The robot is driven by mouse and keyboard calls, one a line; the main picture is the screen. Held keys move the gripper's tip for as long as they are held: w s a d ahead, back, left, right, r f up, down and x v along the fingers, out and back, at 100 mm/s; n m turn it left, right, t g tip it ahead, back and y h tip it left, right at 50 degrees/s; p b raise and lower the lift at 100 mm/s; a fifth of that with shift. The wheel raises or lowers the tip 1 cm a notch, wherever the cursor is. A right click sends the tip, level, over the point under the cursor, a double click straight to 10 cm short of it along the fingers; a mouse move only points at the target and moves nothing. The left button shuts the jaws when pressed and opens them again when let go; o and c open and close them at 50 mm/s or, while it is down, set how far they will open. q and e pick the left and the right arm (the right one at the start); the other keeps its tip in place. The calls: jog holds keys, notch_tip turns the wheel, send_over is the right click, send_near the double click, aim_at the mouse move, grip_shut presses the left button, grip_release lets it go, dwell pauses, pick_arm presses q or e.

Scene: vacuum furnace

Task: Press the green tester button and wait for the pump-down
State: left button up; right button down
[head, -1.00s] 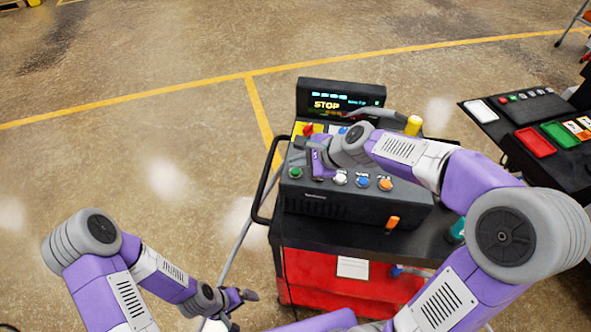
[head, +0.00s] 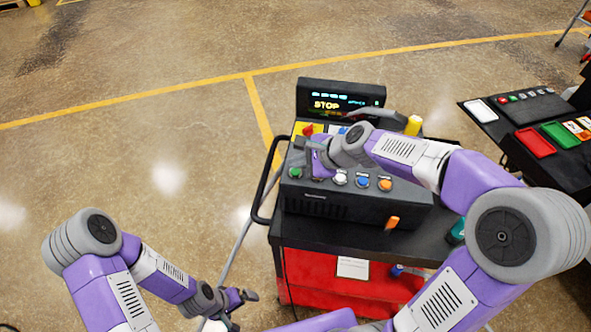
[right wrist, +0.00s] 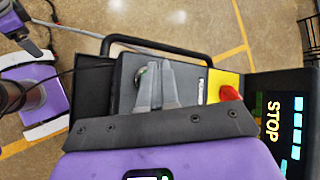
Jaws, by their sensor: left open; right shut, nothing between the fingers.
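The tester (head: 330,206) is a dark console on a red cart. Its green button (head: 295,173) sits at the left end of the front row; it also shows in the right wrist view (right wrist: 143,76), partly hidden by a finger. My right gripper (head: 300,160) is shut and empty, with its fingertips close by the green button; whether they touch it I cannot tell. In the right wrist view my right gripper (right wrist: 160,66) points over the panel. The screen (head: 340,101) reads STOP in yellow. My left gripper (head: 240,297) is open, low at the left of the cart.
A red knob (head: 308,130) on a yellow plate stands behind my right gripper. White, blue (head: 362,180) and orange (head: 385,184) buttons lie to its right. A black handle rail (head: 262,190) edges the cart's left side. A dark table with trays (head: 534,143) stands at right.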

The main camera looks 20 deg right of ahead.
aim_at(298, 173)
jog(key=shift+f+b, duration=0.35)
jog(key=shift+f, duration=0.1)
jog(key=shift+f, duration=0.35)
dwell(0.7)
jog(key=shift+r, duration=0.1)
jog(key=shift+r+p, duration=0.55)
jog(key=shift+r, duration=0.15)
jog(key=shift+r, duration=0.1)
notch_tip(298, 173, up, 5)
jog(key=p, duration=0.5)
